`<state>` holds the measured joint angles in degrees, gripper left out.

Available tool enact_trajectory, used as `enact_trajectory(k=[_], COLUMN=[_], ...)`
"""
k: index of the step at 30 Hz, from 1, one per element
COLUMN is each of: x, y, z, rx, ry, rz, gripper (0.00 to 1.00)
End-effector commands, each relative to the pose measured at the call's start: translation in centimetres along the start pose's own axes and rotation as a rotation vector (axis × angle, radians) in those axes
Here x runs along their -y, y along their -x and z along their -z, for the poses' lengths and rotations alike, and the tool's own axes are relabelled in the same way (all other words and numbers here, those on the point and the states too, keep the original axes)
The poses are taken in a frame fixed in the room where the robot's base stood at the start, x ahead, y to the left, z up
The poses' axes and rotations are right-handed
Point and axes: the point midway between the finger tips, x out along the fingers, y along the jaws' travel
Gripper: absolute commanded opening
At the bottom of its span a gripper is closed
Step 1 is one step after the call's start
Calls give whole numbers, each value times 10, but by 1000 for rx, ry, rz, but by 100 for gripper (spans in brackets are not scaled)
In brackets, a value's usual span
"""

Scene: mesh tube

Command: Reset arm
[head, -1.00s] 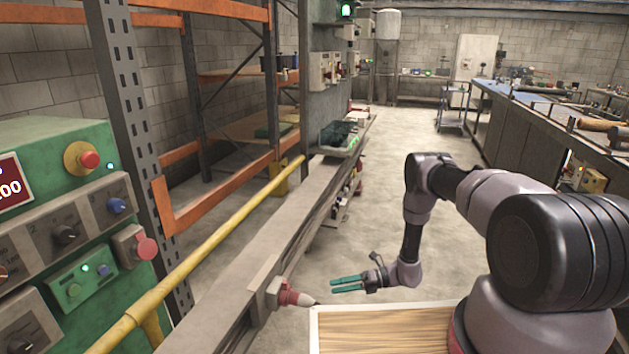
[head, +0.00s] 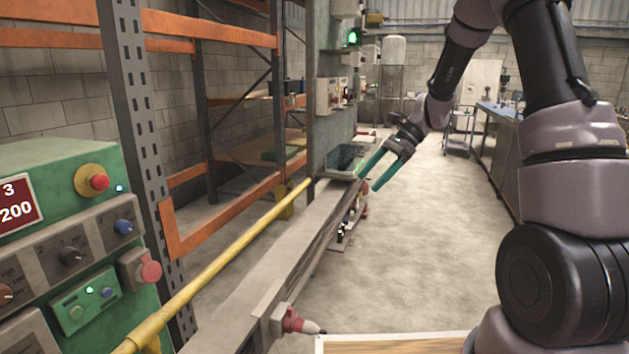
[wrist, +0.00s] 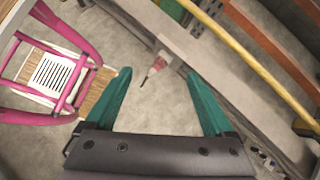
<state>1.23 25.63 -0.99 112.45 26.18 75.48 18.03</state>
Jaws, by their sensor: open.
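My gripper (head: 370,181) has two green fingers and is open in the head view, pointing down and left beside the long grey rail. In the wrist view my gripper (wrist: 157,85) shows both fingers spread wide, with nothing between them but the floor and a red plug farther off. My arm is raised and bent at the right of the head view.
A grey rail (head: 262,318) runs away from the front, with a red plug (head: 297,322) on its side. A yellow pipe (head: 227,255) and an orange rack (head: 220,225) stand left of it. A green control panel (head: 60,230) is at far left. Open floor (head: 430,240) lies right.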

Motion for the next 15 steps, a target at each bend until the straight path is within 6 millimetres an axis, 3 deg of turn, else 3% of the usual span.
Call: enact_trajectory(k=[1,6,15], x=[-10,-46,-123], y=[17,62,122], z=[-15,-50,-96], rx=[-41,-188,-472], ry=[65,272,621], rz=[17,56,115], gripper=[88,88,88])
